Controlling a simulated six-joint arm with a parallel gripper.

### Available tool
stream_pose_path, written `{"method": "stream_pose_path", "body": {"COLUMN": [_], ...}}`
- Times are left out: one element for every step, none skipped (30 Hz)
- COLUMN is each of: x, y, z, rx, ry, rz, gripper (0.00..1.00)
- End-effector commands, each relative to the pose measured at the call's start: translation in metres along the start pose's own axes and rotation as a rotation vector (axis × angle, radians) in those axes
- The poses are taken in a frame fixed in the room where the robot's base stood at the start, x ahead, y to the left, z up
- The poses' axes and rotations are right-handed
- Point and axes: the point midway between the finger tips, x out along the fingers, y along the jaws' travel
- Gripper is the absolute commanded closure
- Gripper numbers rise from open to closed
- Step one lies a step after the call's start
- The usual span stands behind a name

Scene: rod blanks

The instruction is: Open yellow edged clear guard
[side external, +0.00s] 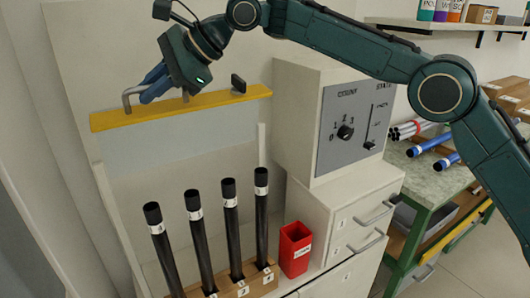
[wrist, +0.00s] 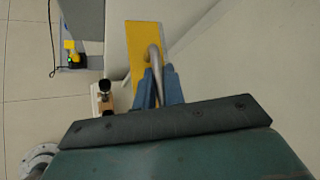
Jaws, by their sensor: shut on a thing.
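The clear guard's yellow edge (side external: 200,105) is a long bar across the back of the bench in the side external view, above the black rods. It also shows in the wrist view (wrist: 142,38). The clear pane is faint, and its outline is hard to make out. A bent grey metal handle (side external: 129,96) stands on the left part of the yellow edge; it shows in the wrist view too (wrist: 154,60). My gripper (side external: 156,84) is shut on this handle, with its blue fingers on either side of the bar. The fingers partly hide the handle.
Several black rods (side external: 200,240) stand upright in a numbered wooden rack (side external: 232,288) below the yellow edge. A red bin (side external: 295,249) is right of them. A control box (side external: 352,125) with a knob stands to the right, and a green-framed bench (side external: 440,185) lies beyond.

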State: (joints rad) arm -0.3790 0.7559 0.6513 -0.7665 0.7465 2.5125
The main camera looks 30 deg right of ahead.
Motion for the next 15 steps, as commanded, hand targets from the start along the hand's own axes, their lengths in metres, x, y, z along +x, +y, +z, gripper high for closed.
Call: {"method": "stream_pose_path", "body": {"x": [0.0002,0.0001,0.0000,-0.0001,-0.0001,-0.0001,-0.0002,-0.0002,-0.0002,-0.0002,-0.0002,-0.0002,-0.0002,-0.0002,-0.0001], "y": [-0.0014,-0.0017,-0.0020,-0.0021,-0.0022,-0.0022,-0.0022,-0.0022,-0.0022,-0.0021,-0.0021,-0.0021,-0.0021,-0.0020,-0.0020], "z": [-0.0011,-0.0011,-0.0010,-0.0010,-0.0010,-0.0010,-0.0010,-0.0010,-0.0010,-0.0010,-0.0010,-0.0010,-0.0010,-0.0010,-0.0010], "rx": [0.002,0.002,0.002,0.002,0.002,0.002,0.002,0.002,0.002,0.002,0.002,0.002,0.002,0.002,0.002], "ry": [0.001,0.001,0.001,0.001,0.001,0.001,0.001,0.001,0.001,0.001,0.001,0.001,0.001,0.001,0.001], "rz": [-0.003,-0.003,-0.003,-0.003,-0.003,-0.003,-0.003,-0.003,-0.003,-0.003,-0.003,-0.003,-0.002,-0.002,-0.002], "gripper": [1.00,1.00,1.00,1.00,1.00,1.00,1.00,1.00,1.00,1.00,1.00,1.00,1.00,1.00,0.85]}}
